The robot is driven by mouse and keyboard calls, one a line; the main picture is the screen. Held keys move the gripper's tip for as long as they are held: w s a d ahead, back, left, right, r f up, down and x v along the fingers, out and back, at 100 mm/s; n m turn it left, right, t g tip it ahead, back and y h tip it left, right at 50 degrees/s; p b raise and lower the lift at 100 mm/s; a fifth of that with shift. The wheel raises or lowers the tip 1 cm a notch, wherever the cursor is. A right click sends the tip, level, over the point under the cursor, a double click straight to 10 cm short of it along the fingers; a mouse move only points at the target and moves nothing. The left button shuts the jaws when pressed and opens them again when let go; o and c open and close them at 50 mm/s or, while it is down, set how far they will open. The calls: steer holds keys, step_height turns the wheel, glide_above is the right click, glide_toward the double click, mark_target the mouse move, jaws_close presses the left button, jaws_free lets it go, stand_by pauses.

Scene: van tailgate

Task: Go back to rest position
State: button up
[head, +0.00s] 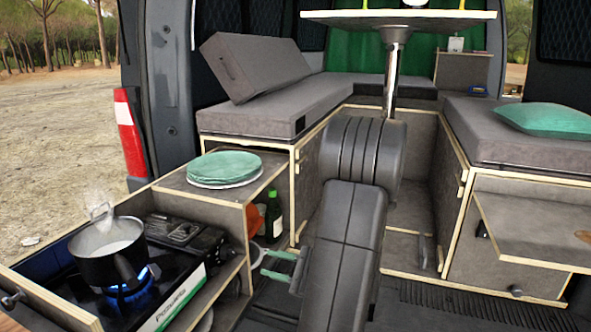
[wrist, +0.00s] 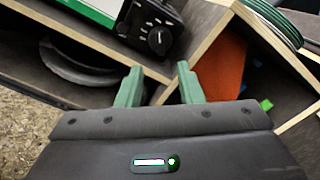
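My gripper (head: 274,264) has green fingers and is in front of the open shelves under the left-hand counter. In the wrist view my gripper (wrist: 159,85) has its two fingers clearly apart with nothing between them, so it is open and empty. My dark arm covers the middle of the head view and hides part of the van floor and the aisle behind it.
A steaming pot (head: 106,251) stands on a lit gas stove (head: 170,290) at the left. Green plates (head: 223,167) lie on the counter; a dark bottle (head: 273,215) is in the shelf below. A table post (head: 396,70) rises behind my arm. A shelf board (head: 530,225) juts out at right.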

mark_target(235, 254)
steer(key=x, duration=0.9)
steer(key=shift+a, duration=0.15)
